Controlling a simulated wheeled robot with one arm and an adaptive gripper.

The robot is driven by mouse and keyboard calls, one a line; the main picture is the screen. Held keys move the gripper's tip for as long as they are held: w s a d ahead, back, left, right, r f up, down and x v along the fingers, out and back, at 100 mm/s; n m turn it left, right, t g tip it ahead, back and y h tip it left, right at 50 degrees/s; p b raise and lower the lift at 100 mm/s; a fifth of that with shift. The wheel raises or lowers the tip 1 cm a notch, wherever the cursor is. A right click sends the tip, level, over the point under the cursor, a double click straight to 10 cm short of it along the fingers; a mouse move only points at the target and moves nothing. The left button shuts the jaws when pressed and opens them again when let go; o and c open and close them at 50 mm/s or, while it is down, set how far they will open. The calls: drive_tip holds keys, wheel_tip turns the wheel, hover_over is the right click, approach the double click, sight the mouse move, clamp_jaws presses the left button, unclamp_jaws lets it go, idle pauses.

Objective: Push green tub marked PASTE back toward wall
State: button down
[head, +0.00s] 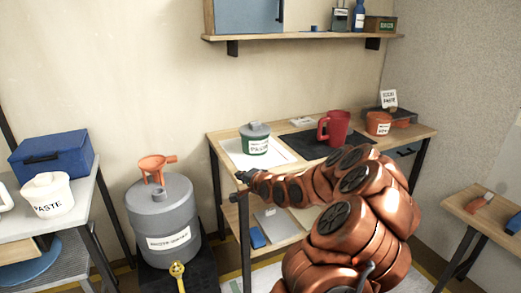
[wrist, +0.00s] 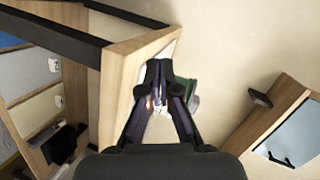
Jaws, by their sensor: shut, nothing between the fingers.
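The green tub marked PASTE (head: 257,146) stands upright on a white sheet at the left end of the wooden table (head: 217,144). It has a grey lid and a pale label. My gripper (head: 242,175) is at the table's front left edge, in front of the tub and slightly left of it. In the wrist view my gripper (wrist: 163,66) is shut and empty. The tub (wrist: 194,88) shows there only partly, behind the fingers. I cannot tell from these views whether the fingers touch it.
A red mug (head: 336,128) stands on a dark mat right of the tub, with an orange pot (head: 378,123) farther right. A shelf (head: 300,37) hangs on the wall above. A white PASTE bucket (head: 47,194) stands on another table at left. Bare tabletop lies behind the tub.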

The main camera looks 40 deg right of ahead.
sight(259, 146)
drive_tip(key=s+d+r+m+t+h, duration=0.1)
drive_tip(key=s+d+m+t+h, duration=0.3)
drive_tip(key=d, duration=0.8)
drive_tip(key=shift+m+g, duration=0.5)
drive_tip(key=shift+m, duration=0.1)
drive_tip(key=shift+d+p+x, duration=0.1)
drive_tip(key=shift+p+x, duration=0.05)
drive_tip(key=shift+x, duration=3.15)
drive_tip(key=shift+d+p+x, duration=0.15)
drive_tip(key=shift+x, duration=3.1)
drive_tip(key=shift+s, duration=0.1)
drive_tip(key=shift+w+d+p, duration=0.45)
drive_tip(key=shift+w+p, duration=0.15)
drive_tip(key=shift+p, duration=0.05)
drive_tip(key=shift+p+x, duration=0.7)
drive_tip(key=shift+x, duration=0.35)
drive_tip(key=shift+w+d+r+p, duration=0.1)
drive_tip(key=shift+w+d+p, duration=0.1)
drive_tip(key=shift+w, duration=0.15)
drive_tip(key=shift+w+d+r+p, duration=0.1)
drive_tip(key=shift+w+p, duration=0.1)
drive_tip(key=shift+w, duration=0.15)
drive_tip(key=shift+p+x, duration=0.6)
drive_tip(key=shift+x, duration=0.4)
drive_tip(key=shift+w+a+f, duration=0.15)
drive_tip(key=shift+w+f, duration=0.05)
drive_tip(key=shift+w, duration=0.3)
